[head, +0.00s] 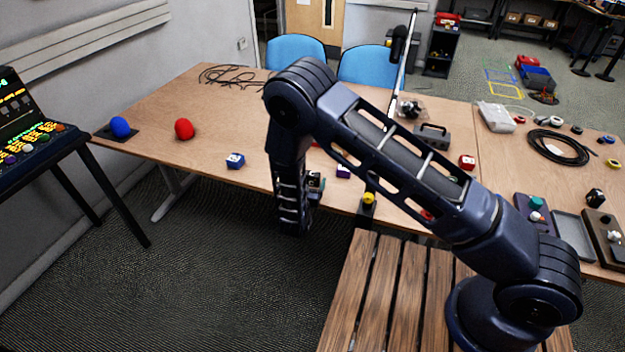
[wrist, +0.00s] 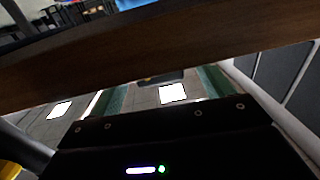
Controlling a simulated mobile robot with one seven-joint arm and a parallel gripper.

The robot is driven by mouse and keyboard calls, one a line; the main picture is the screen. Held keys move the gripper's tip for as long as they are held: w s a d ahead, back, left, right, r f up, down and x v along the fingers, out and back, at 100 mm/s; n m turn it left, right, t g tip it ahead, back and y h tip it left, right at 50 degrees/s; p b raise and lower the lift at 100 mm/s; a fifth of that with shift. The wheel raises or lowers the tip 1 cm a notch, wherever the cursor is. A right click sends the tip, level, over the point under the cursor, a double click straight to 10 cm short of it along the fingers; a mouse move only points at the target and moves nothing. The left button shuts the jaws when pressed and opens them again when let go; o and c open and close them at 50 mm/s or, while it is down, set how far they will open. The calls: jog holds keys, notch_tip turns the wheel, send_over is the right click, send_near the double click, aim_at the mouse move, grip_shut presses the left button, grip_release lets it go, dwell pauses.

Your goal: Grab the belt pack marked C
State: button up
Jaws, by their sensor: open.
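Small box-shaped packs lie on the wooden table. A blue one with a pale marked face (head: 235,160) is near the front edge, left of my arm. A purple one (head: 343,171) is partly hidden behind my arm. A red one (head: 467,161) is to the right, and another red piece (head: 427,214) is mostly covered by my arm. I cannot read which is marked C. My gripper (head: 292,228) hangs low by the table's front edge, right of the blue pack, open and apart from it. In the wrist view, no pack is recognizable.
The table's edge (wrist: 150,65) crosses the wrist view close ahead. A red ball (head: 184,129) and a blue ball (head: 121,127) sit at the table's left. A black cable coil (head: 558,147) and trays (head: 574,236) are at the right. A slatted wooden surface (head: 371,300) stands in front.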

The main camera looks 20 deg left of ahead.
aim_at(314, 173)
jog(key=w, duration=0.5)
jog(key=shift+a, duration=0.15)
jog(key=shift+c, duration=0.2)
jog(key=c, duration=1.1)
